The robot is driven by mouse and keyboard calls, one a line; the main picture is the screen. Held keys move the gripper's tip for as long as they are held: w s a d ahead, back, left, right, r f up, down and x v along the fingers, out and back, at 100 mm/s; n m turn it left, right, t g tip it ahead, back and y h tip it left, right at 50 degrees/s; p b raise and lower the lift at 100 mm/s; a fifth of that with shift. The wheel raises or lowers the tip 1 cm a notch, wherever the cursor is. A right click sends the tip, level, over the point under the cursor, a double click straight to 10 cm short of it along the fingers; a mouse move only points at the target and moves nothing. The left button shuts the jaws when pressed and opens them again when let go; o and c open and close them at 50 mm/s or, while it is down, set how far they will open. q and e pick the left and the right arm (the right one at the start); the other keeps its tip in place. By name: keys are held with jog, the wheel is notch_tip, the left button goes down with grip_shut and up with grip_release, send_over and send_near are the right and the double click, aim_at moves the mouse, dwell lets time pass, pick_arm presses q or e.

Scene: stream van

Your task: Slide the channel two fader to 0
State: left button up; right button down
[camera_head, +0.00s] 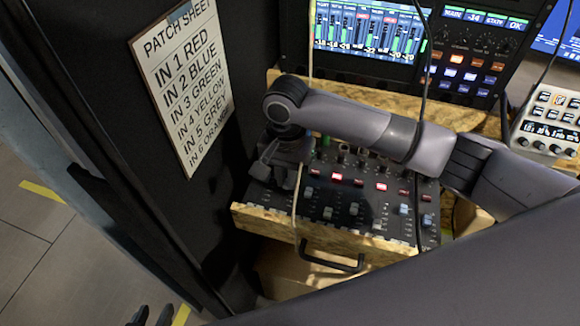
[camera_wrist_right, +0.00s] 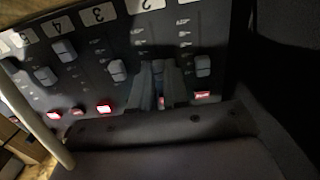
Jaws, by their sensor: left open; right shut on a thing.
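The dark mixer (camera_head: 335,212) sits on a wooden pull-out shelf. My right gripper (camera_head: 272,170) is over its left end in the head view. In the right wrist view the gripper (camera_wrist_right: 161,88) is shut in the lane below the number 2 label (camera_wrist_right: 145,4). The channel two fader cap (camera_wrist_right: 159,72) shows only in part between its fingers, at the end of the lane away from the label. Its exact scale mark is hidden. My left gripper (camera_head: 150,316) is open at the bottom left edge, away from the mixer and partly cut off.
Neighbouring fader caps stand close on both sides: channel three (camera_wrist_right: 118,70) and channel one (camera_wrist_right: 203,66). A thin cable (camera_head: 296,205) hangs in front of the mixer. A black handle (camera_head: 333,264) is on the wooden shelf (camera_head: 270,222). A patch sheet (camera_head: 183,80) hangs at left.

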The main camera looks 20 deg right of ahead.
jog(key=p, duration=0.1)
jog(key=r+p, duration=0.1)
jog(key=shift+w+a+r+p, duration=0.15)
jog(key=shift+w+a+p, duration=0.1)
jog(key=shift+w+p, duration=0.1)
jog(key=shift+d+f, duration=0.1)
jog(key=shift+f, duration=0.25)
jog(key=c, duration=1.1)
grip_release()
jog(key=shift+s, duration=0.1)
jog(key=shift+d+f, duration=0.1)
jog(key=shift+f, duration=0.05)
jog(key=shift+s+d, duration=0.1)
